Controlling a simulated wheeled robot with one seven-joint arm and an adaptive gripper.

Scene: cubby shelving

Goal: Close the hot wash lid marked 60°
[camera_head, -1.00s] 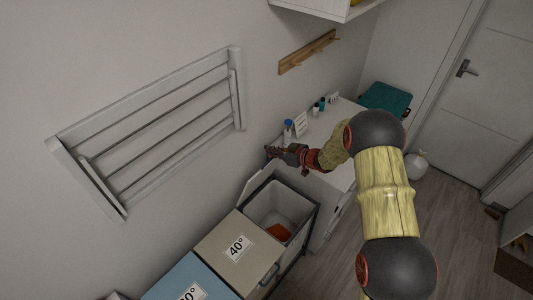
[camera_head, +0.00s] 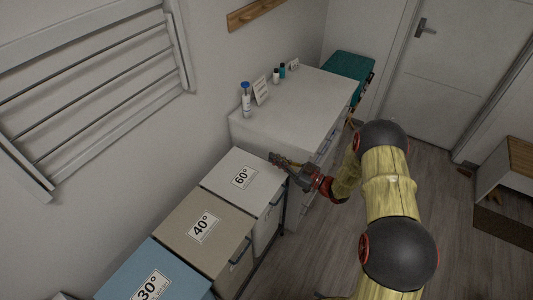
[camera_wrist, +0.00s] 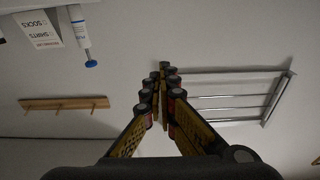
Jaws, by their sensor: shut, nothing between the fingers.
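The white hot wash lid marked 60° (camera_head: 241,177) lies flat and closed on its bin in the head view. Its label faces up, and the inside of the bin is hidden. My gripper (camera_head: 274,157) is at the lid's far right corner, its fingertips overlapping the corner in the picture. I cannot tell whether they touch it. In the wrist view my gripper (camera_wrist: 164,72) has its fingertips together with nothing between them. The lid does not show in the wrist view.
The closed beige 40° lid (camera_head: 204,228) and blue 30° lid (camera_head: 155,284) are nearer. A white cabinet (camera_head: 290,105) stands beyond, carrying a blue-capped bottle (camera_head: 246,100) and small cards. A drying rack (camera_head: 100,75) is on the wall. The floor at right has free room.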

